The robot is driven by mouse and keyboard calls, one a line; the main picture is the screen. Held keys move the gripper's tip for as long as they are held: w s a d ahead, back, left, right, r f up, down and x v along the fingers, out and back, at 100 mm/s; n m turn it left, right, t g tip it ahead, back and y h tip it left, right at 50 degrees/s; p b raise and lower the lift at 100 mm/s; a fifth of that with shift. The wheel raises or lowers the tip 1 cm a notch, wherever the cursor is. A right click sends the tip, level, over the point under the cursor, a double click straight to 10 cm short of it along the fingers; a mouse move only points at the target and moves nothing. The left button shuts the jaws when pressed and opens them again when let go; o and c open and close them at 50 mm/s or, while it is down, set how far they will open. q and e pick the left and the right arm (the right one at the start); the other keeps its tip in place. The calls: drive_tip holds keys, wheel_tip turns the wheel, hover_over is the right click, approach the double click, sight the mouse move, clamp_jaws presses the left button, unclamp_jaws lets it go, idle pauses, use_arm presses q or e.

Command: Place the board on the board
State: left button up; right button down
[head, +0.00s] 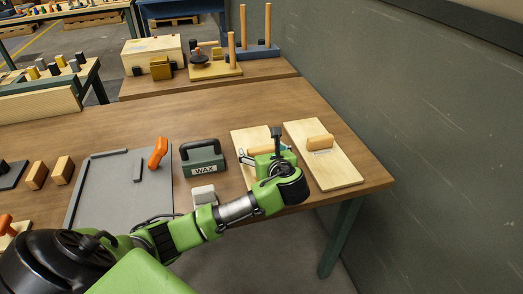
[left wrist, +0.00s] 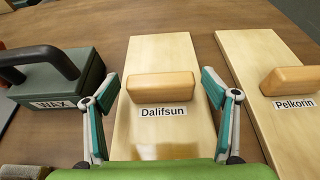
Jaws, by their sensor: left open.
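Two pale wooden boards with tan block handles lie side by side near the table's right end. The left board (head: 240,139) is labelled "Dalifsun" and shows in the middle of the left wrist view (left wrist: 158,50). The right board (head: 343,174) is labelled "Pelkorin" and also shows in the left wrist view (left wrist: 246,48). My left gripper (head: 261,149) is above the Dalifsun board. Its fingers are open and spread on either side of that board's handle (left wrist: 162,87), apart from it. In the head view the arm hides much of this board. My right gripper is not in view.
A dark green box labelled "WAX" (head: 203,162) stands left of the Dalifsun board, with a small white-grey block (head: 204,194) in front. A grey tray (head: 105,185) lies farther left. A grey wall (head: 400,100) runs along the right. The table behind the boards is clear.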

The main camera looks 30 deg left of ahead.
use_arm(q)
drive_tip(key=v, duration=1.1)
drive_tip(key=shift+s+d, duration=0.15)
